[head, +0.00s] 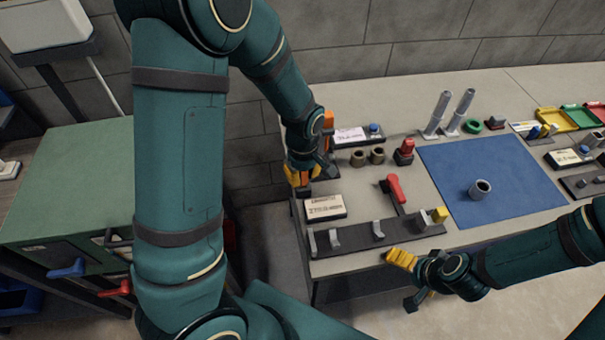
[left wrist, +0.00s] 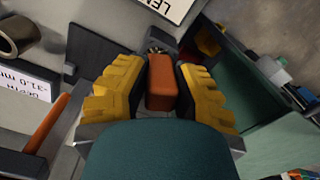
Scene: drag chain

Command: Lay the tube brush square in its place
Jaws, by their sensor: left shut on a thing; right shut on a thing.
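My left gripper (head: 300,180) is at the left end of the bench. In the left wrist view its yellow fingers (left wrist: 160,88) are shut on an orange block-like handle (left wrist: 160,80). I cannot tell for sure whether this is the tube brush; no bristles show. A second orange handle (left wrist: 47,124) lies at the left of that view, and an upright orange piece (head: 328,121) shows behind the gripper in the head view. My right gripper (head: 402,258) is at the bench's front edge, its yellow fingers closed. What it holds is hidden.
A dark rack with grey hooks (head: 375,236), a white label block (head: 325,206) and a red-handled tool (head: 395,190) are near.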

